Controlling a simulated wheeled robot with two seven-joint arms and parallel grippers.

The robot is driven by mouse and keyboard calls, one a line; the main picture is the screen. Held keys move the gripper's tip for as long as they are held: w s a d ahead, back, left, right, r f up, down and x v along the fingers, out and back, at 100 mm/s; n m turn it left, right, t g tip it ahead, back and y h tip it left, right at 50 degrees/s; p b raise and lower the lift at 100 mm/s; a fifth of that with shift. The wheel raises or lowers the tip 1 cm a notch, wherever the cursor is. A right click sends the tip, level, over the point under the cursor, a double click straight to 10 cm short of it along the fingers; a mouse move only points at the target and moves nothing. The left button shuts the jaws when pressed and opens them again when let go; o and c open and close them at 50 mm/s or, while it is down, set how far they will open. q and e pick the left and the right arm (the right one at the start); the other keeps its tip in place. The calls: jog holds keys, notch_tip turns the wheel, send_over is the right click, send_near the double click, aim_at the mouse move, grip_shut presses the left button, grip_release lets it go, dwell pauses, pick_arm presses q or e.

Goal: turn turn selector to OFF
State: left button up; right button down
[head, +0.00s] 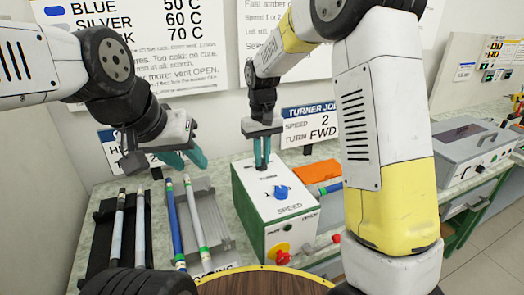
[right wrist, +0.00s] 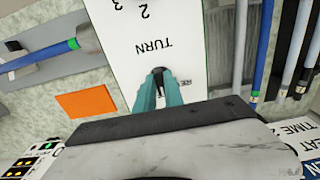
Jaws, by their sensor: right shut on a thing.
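The turn selector (right wrist: 158,72) is a small dark knob on the white top of the turner box (head: 262,228), beside the printed word TURN. My right gripper (head: 262,158) comes down on it from above. In the right wrist view its teal fingers (right wrist: 158,92) are shut on the selector, and they hide most of it. Its pointer direction cannot be told. My left gripper (head: 186,160) is open and empty above the rods, left of the box.
A blue speed knob (head: 282,192) sits on the same box top, with a red button (head: 282,257) on its front. Racks with rods (head: 122,225) stand left. A sign (head: 310,126) reads SPEED 2, TURN FWD.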

aim_at(263, 160)
jog(key=c, duration=1.4)
grip_release()
jog(key=shift+c, duration=0.2)
jog(key=shift+r, duration=3.95)
jog(key=s+d+r+m+t+y, duration=0.25)
jog(key=s+d+r, duration=0.45)
jog(key=s+d, duration=0.35)
jog(key=s+d+f+m+t, duration=0.1)
jog(key=s+d+t, duration=0.2)
jog(key=s, duration=0.9)
jog(key=shift+d+t, duration=0.25)
jog(key=shift+t, duration=0.1)
